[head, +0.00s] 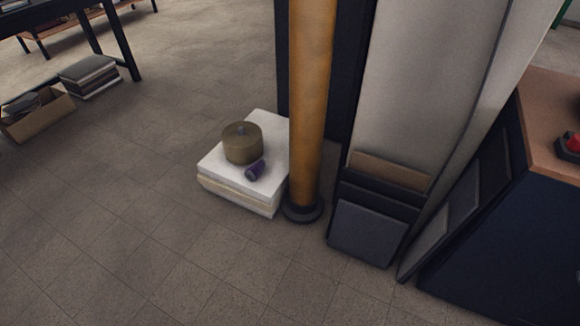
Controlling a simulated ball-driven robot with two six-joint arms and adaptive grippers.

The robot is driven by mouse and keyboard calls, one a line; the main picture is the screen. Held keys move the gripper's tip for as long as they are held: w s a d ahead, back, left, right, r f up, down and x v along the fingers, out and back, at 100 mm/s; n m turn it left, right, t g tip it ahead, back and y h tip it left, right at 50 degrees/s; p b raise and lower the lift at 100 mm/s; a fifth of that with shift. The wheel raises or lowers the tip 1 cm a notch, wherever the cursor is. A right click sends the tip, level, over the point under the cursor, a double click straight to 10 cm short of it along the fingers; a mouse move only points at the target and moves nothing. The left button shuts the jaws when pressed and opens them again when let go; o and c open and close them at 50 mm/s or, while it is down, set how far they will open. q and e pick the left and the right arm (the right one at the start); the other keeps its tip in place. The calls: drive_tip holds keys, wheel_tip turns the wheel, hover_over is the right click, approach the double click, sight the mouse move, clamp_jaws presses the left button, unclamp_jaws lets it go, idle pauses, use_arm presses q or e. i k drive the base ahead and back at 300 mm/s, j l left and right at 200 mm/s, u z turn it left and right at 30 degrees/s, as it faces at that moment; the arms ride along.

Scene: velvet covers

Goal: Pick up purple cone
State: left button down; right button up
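A small purple cone (255,170) lies on its side on top of a low white block (215,172) that stands on the floor. A squat olive-brown round pot or drum (242,143) stands on the same block, right behind the cone. I cannot tell whether the cone and the drum touch. Neither of my grippers shows in the head view.
An orange-brown post (311,110) on a dark round base stands just right of the block. Dark panels (368,228) lean further right, beside a dark cabinet (500,240). A cardboard box (38,118) and a stack (90,76) lie far left. The tiled floor (130,220) in front is clear.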

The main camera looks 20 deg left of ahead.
sight(252, 173)
drive_tip(key=i+j+z, duration=0.15)
drive_tip(key=j+z, duration=0.15)
drive_tip(key=i+j+z, duration=0.1)
drive_tip(key=j+z, duration=0.2)
drive_tip(key=j, duration=0.25)
drive_tip(key=i+j+z, duration=0.1)
drive_tip(key=j+z, duration=0.45)
drive_tip(key=j, duration=1.45)
drive_tip(key=j+z, duration=0.25)
drive_tip(key=j, duration=2)
drive_tip(key=k+j, duration=0.15)
drive_tip(key=j, duration=0.45)
